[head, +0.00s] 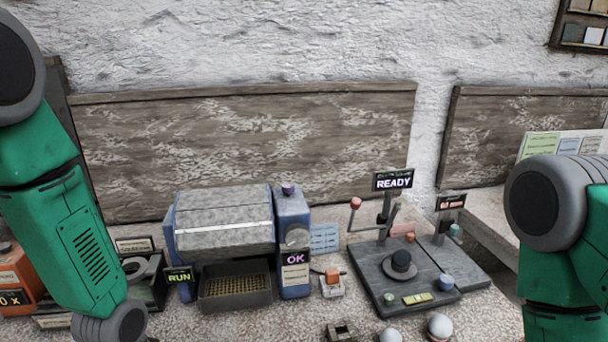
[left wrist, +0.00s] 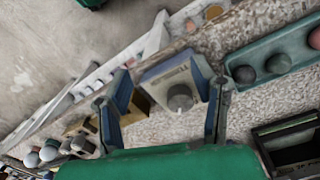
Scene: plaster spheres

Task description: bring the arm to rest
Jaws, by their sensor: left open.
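My left arm (head: 75,225) comes in from the left in the head view and runs down past the bottom edge, so its gripper is out of that view. In the left wrist view my left gripper (left wrist: 166,106) is open, its two fingers wide apart. A grey box with a round knob (left wrist: 180,97) shows between and beyond the fingers, and I see no object held. How far the fingers are from the box I cannot tell. My right arm (head: 562,230) stands at the right edge of the head view; its gripper is out of sight.
A grey drum machine (head: 222,222) with a RUN sign, a blue unit marked OK (head: 292,235) and a dark fixture board (head: 365,275) under a READY sign stand on the speckled bench. Pale spheres (head: 440,325) lie in front.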

